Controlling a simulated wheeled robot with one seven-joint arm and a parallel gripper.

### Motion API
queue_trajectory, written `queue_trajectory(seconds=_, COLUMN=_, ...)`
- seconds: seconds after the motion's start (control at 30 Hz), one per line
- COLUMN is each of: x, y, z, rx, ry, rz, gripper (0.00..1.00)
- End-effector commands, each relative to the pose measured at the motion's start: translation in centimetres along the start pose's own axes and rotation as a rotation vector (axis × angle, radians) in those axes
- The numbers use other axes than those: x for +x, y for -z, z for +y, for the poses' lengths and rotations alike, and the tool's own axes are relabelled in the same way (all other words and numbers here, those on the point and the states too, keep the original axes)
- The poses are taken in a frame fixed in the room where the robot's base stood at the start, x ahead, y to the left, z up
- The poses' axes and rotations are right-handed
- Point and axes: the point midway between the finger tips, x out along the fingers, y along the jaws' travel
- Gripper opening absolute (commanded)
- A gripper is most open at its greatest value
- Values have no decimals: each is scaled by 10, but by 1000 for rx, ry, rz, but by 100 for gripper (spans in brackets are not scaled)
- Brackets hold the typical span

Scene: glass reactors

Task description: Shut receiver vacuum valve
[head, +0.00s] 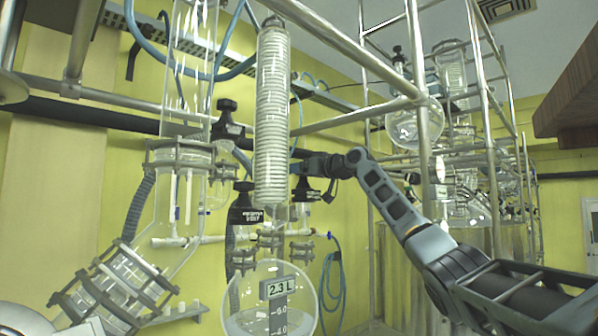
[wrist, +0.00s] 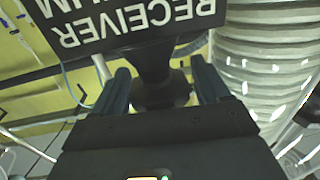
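The receiver vacuum valve has a black handle (wrist: 160,88) in the wrist view, with a black plate (wrist: 130,22) above it. The plate shows upside-down white letters reading "RECEIVER" and part of a second word ending in "UM". My gripper (wrist: 163,84) has one finger on each side of the black handle. The fingers are very close to it, and I cannot tell whether they press on it. In the head view, my gripper (head: 318,167) is beside a black valve (head: 306,191) just right of the coiled glass condenser.
The white coiled condenser (head: 272,118) stands close left of my gripper and fills the right of the wrist view (wrist: 265,60). Another labelled black valve (head: 244,206) is at its lower left. A round flask (head: 270,300) is below. Metal frame bars (head: 345,42) cross above my arm.

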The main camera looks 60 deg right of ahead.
Motion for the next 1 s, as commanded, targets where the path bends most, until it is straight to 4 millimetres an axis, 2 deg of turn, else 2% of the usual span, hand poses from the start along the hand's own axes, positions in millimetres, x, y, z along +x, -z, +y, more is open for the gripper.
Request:
queue_trajectory(seconds=0.07, x=0, y=0, z=0, rx=0, ry=0, rz=0, gripper=67)
queue_trajectory(seconds=0.47, x=0, y=0, z=0, rx=0, ry=0, rz=0, gripper=28)
queue_trajectory(seconds=0.77, x=0, y=-1, z=0, rx=-1, ry=-32, rz=1, gripper=27)
queue_trajectory(seconds=1.0, x=0, y=-2, z=1, rx=-3, ry=-148, rz=2, gripper=27)
